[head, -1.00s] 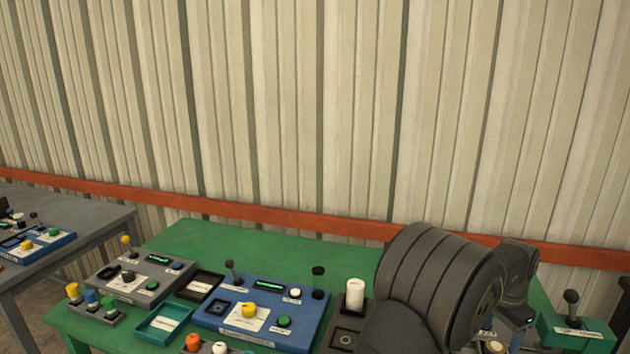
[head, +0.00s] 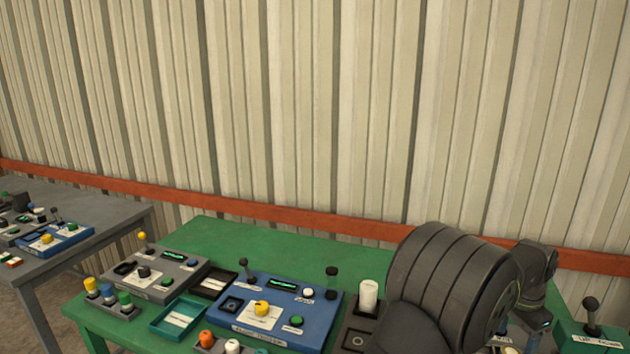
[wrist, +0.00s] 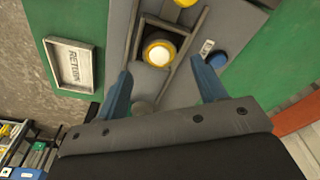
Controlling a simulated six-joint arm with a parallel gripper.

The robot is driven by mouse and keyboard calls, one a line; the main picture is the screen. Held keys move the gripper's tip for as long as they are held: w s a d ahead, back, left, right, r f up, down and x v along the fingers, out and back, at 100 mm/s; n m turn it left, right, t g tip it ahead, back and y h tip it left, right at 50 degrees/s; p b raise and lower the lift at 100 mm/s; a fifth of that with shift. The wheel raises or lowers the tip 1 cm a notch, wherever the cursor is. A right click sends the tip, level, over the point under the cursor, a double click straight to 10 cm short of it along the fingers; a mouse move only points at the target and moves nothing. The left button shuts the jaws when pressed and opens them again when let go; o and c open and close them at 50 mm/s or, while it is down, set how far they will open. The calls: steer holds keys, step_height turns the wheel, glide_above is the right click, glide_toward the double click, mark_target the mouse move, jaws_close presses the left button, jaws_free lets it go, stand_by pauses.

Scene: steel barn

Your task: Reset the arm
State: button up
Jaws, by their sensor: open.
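My gripper (wrist: 163,92) shows in the wrist view with its two blue fingers spread apart and nothing between them. It is over a grey panel (wrist: 118,38) on the green table. A round white-topped piece with a yellow rim (wrist: 159,53) sits in a framed slot beyond the fingertips. A blue knob (wrist: 217,60) is beside the right finger, and I cannot tell whether they touch.
A tray marked RETURN (wrist: 73,66) lies left of the panel. In the head view, a blue panel (head: 305,327), a grey panel (head: 188,280), a teal tray (head: 160,327) and a white cylinder (head: 368,295) share the green table (head: 300,249). A green lever box (head: 565,333) stands far right.

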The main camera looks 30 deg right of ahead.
mark_target(511, 353)
step_height(511, 353, up, 7)
steer(key=f, duration=1.2)
steer(key=shift+d, duration=0.2)
steer(key=r, duration=0.3)
steer(key=s+r, duration=0.1)
steer(key=r, duration=0.1)
steer(key=shift+r, duration=0.2)
steer(key=s+a+r, duration=0.3)
steer(key=s+r, duration=0.3)
steer(key=s, duration=0.4)
steer(key=w+a+f+n+t, duration=0.15)
steer(key=w+a+n, duration=0.75)
steer(key=w+a, duration=1.25)
steer(key=shift+g, duration=0.25)
steer(key=w+f, duration=0.2)
steer(key=w, duration=0.1)
steer(key=w+a+f, duration=0.1)
steer(key=w+f, duration=0.1)
steer(key=w, duration=0.1)
steer(key=w+a+f, duration=0.1)
steer(key=w, duration=0.3)
steer(key=shift+f, duration=0.4)
